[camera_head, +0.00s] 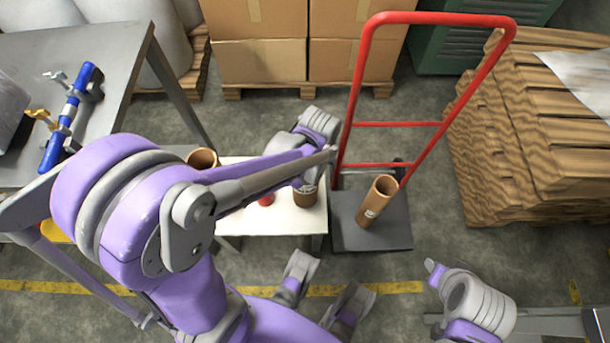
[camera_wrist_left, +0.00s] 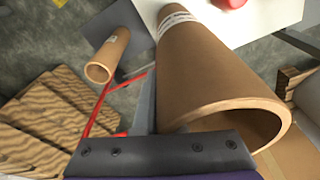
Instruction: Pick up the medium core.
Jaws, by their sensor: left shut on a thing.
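The medium core (camera_head: 305,196), a brown cardboard tube with a white label, is at the right end of the white table (camera_head: 285,217). My left gripper (camera_head: 314,170) is shut on it, and my arm partly hides it. In the left wrist view the medium core (camera_wrist_left: 205,70) is large and close against the dark jaw (camera_wrist_left: 165,157), its open end towards the camera. I cannot tell whether it still touches the table. A grey and purple part of my right arm shows at the lower right; its fingers are not clear.
A narrower core (camera_head: 377,202) stands on the dark cart (camera_head: 395,235) with a red handle (camera_head: 435,17). Wooden boards (camera_head: 530,150) are stacked right; cartons (camera_head: 262,60) stand behind.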

